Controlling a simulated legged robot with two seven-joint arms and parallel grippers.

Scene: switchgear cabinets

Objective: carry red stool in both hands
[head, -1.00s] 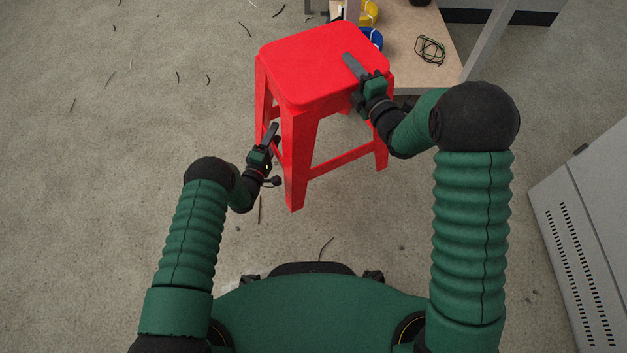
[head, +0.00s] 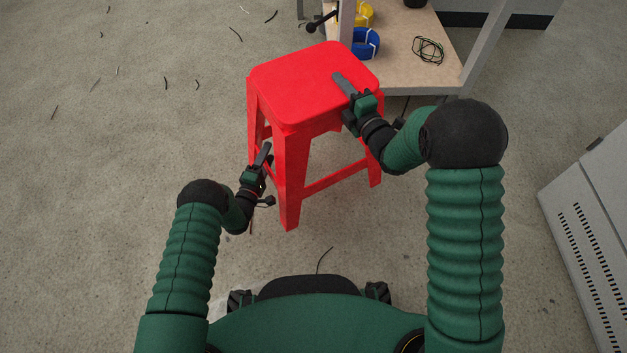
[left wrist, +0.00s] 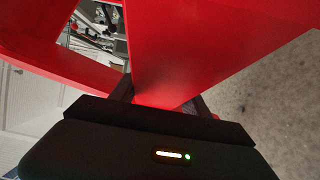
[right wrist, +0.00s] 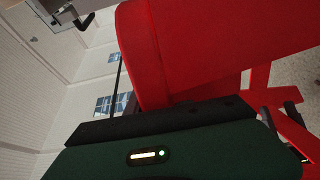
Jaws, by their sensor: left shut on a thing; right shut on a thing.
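The red stool (head: 312,85) is in front of me in the head view, nearly upright, with a square seat and splayed legs joined by crossbars. My left gripper (head: 264,160) is shut on a front-left leg of the stool, below the seat. In the left wrist view the red leg (left wrist: 170,65) runs down between the fingers. My right gripper (head: 348,92) is shut on the right edge of the seat, one finger lying over the top. The right wrist view shows the red seat (right wrist: 220,45) close up against the jaws. The far legs are partly hidden.
A wooden-topped workbench (head: 400,70) stands just behind and right of the stool, with a blue roll (head: 365,44), a yellow roll and a coil of wire (head: 429,50). A grey cabinet (head: 590,230) stands at right. The floor at left is open, with scattered wire scraps.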

